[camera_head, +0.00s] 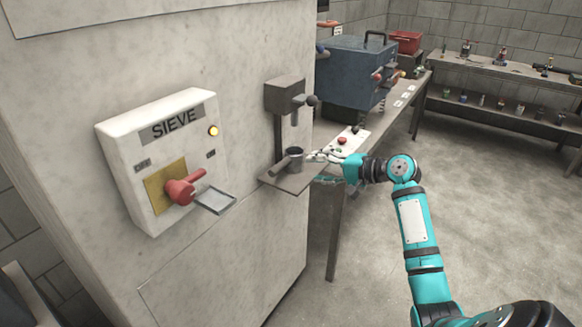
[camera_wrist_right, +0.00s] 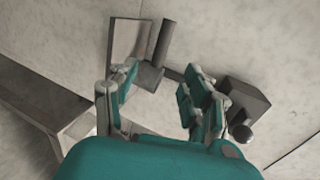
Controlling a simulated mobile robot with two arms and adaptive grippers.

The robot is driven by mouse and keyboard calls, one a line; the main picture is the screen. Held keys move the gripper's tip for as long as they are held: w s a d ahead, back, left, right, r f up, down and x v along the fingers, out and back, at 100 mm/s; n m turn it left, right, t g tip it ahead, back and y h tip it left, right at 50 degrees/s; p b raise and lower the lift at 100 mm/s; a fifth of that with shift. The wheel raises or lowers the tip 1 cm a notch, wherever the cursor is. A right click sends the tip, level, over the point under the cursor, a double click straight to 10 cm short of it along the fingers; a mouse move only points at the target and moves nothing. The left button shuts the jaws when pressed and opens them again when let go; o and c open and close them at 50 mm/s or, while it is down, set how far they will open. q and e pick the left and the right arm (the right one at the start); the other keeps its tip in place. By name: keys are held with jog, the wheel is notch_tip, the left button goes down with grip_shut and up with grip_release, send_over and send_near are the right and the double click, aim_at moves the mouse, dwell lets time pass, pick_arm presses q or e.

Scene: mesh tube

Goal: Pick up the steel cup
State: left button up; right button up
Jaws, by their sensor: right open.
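The steel cup (camera_head: 295,159) is a small dark grey cup with a straight handle. It stands upright on a small metal shelf (camera_head: 291,184) on the side of the grey machine. My right gripper (camera_head: 318,168) is open just to the right of the cup, with its fingers pointing toward it. In the right wrist view the cup (camera_wrist_right: 150,77) is seen ahead between the open fingers (camera_wrist_right: 160,76), with its handle pointing away. The fingers do not appear closed on it; whether one touches it I cannot tell. My left gripper is not in view.
A dispenser head with a round knob (camera_head: 285,95) juts out above the cup. A SIEVE switch box (camera_head: 163,158) with a red lever is to the left. A workbench (camera_head: 404,103) with a blue box (camera_head: 352,75) stands behind. The floor at right is clear.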

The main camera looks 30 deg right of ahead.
aim_at(286, 165)
jog(key=x, duration=0.6)
jog(key=shift+w+a+f+p, duration=0.1)
jog(key=shift+w+p, duration=0.2)
jog(key=shift+w, duration=0.1)
jog(key=shift+p+x, duration=0.45)
jog(key=shift+x, duration=2.6)
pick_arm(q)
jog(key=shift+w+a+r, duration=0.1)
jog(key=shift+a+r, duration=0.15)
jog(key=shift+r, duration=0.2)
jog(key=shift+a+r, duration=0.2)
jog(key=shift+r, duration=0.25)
pick_arm(e)
grip_shut()
jog(key=shift+r, duration=0.2)
